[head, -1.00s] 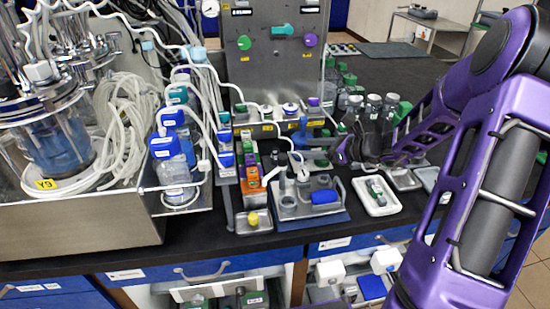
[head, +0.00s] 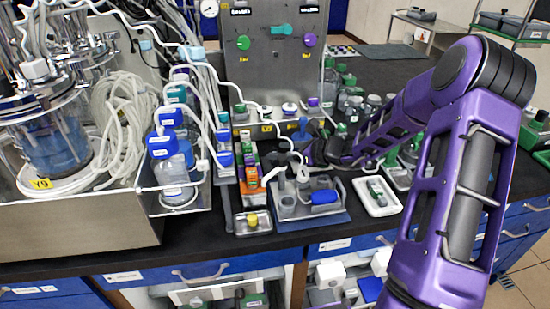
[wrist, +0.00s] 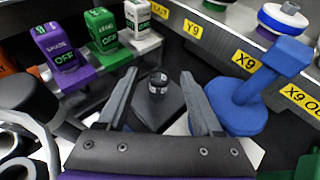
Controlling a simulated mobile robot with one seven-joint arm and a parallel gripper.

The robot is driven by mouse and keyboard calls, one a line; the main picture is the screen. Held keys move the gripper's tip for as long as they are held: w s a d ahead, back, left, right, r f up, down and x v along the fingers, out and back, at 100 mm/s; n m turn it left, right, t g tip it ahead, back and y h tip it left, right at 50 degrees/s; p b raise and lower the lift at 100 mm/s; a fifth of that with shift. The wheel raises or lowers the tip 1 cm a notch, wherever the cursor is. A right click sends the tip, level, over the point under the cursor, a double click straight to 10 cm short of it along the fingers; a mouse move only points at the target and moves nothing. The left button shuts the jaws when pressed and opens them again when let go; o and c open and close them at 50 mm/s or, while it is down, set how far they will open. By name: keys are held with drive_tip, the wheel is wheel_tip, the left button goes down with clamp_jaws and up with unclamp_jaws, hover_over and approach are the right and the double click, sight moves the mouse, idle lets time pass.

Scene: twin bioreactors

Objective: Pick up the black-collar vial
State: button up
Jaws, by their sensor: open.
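In the head view my gripper (head: 316,152) is by the steel panel's foot, and I cannot make out the vial there.
Purple (wrist: 62,48), green (wrist: 103,30) and white (wrist: 140,22) labelled blocks stand in a row at left in the wrist view. A blue stand with a round base (wrist: 243,112) is close right of my gripper. A white tray (head: 377,196) lies in front of my arm.

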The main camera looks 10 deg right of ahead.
clamp_jaws()
drive_tip(key=shift+r, duration=0.1)
